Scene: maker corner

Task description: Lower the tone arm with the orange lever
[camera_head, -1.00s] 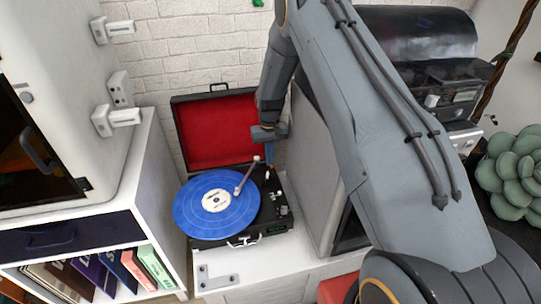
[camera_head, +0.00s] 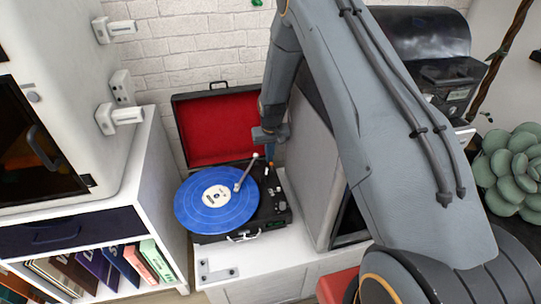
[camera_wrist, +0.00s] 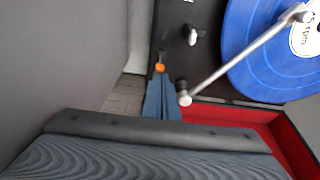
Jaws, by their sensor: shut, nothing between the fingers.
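The turntable (camera_head: 240,238) is an open black case with a red-lined lid, and a blue record (camera_head: 187,207) lies on it. The silver tone arm (camera_head: 243,174) reaches over the record, and it crosses the upper right of the wrist view (camera_wrist: 235,62). I cannot tell whether its tip touches the record. The small orange lever (camera_wrist: 159,68) sits on the black deck beside the tone arm's base. My gripper (camera_wrist: 161,82) is shut and empty, its blue fingertips right at the lever. Whether they touch it is unclear. In the head view my gripper (camera_head: 270,154) is at the case's back right.
A grey panel-like box (camera_head: 310,170) stands close to the right of the turntable. A white shelf (camera_head: 165,190) with record sleeves is on the left. The white cabinet top (camera_head: 265,255) in front of the turntable is mostly clear. A brick wall is behind.

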